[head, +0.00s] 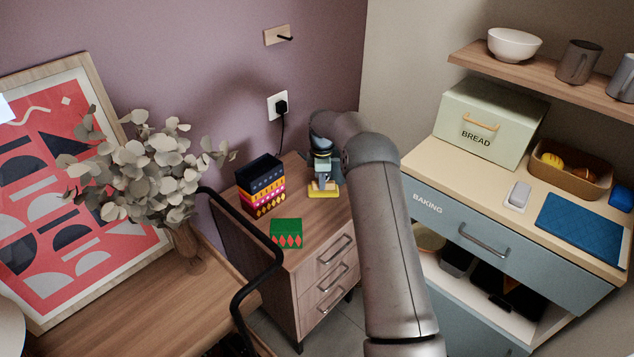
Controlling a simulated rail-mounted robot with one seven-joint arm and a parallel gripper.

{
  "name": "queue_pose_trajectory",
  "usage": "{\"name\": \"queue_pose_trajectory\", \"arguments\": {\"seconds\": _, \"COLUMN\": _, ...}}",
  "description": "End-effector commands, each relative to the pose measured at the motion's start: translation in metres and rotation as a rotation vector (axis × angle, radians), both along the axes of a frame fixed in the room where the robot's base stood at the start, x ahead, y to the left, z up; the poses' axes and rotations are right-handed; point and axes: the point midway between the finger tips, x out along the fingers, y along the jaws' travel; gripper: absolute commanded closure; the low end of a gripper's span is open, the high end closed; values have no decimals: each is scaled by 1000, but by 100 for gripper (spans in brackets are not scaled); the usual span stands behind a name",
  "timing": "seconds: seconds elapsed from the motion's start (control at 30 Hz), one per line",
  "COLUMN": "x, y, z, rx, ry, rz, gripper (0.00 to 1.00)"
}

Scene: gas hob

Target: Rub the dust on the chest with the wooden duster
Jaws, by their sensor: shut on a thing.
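The wooden chest (262,212) with three drawers stands against the mauve wall, in the middle of the head view. My gripper (323,181) points down over the back right of its top. It is shut on a small yellow-based block, which I take to be the wooden duster (324,192). The block is at or just above the chest top; I cannot tell whether it touches. My fingers hide its upper part. I cannot make out the dust on the chest top at this size.
A stack of patterned boxes (259,187) stands left of my gripper, with a green box (286,233) nearer the front. Left are a plant vase (183,240), a table (135,300) and a black chair frame (245,290). A blue cabinet (500,235) stands right.

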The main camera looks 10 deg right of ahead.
Motion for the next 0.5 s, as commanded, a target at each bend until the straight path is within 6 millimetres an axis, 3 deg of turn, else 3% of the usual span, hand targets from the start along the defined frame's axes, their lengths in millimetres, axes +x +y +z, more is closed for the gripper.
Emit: {"name": "queue_pose_trajectory", "arguments": {"seconds": 0.5, "x": 3, "y": -9, "z": -1, "rx": -3, "ry": 2, "rz": -2, "gripper": 100}}
